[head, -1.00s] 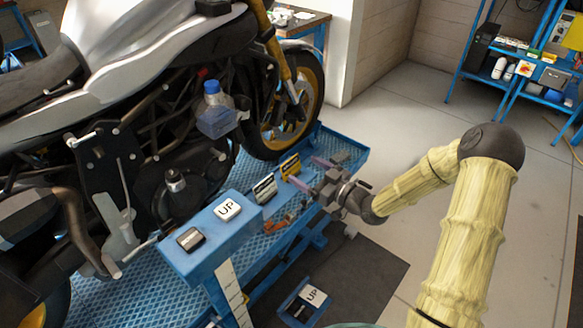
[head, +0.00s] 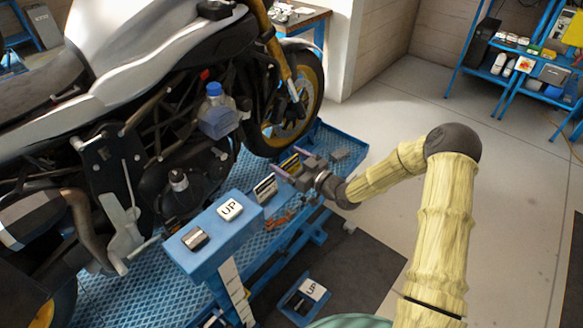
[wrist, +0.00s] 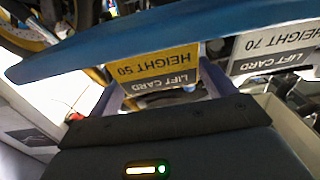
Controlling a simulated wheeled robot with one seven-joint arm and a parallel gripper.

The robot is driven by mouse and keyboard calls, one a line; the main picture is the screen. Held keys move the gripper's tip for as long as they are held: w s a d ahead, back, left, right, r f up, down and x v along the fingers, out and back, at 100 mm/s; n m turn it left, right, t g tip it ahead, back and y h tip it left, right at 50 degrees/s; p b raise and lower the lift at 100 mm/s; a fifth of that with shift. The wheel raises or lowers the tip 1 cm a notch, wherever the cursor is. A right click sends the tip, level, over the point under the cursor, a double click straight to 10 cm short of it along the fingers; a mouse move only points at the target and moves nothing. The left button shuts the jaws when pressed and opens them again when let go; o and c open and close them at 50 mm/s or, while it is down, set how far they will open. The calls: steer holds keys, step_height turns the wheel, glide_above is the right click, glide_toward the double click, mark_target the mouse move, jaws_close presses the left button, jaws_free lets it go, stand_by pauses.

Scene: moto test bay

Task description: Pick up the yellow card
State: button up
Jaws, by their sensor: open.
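The yellow card (head: 289,164) stands upright on the blue lift beside the motorcycle, partly hidden by my gripper in the head view. In the wrist view the yellow card (wrist: 160,67) shows upside-down print, "LIFT CARD HEIGHT 50". My gripper (head: 286,161) is open, its purple fingers reaching toward the card. In the wrist view my gripper (wrist: 160,92) has one finger near each side edge of the card. I cannot tell whether either finger touches it.
A whitish card (head: 265,189) marked "HEIGHT 70" stands close beside the yellow one. A blue-capped bottle (head: 217,118) sits by the motorcycle. Clear floor lies to the right.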

mark_target(290, 160)
steer(key=shift+c, duration=0.4)
steer(key=c, duration=0.7)
step_height(290, 160, up, 10)
steer(key=shift+b, duration=1.25)
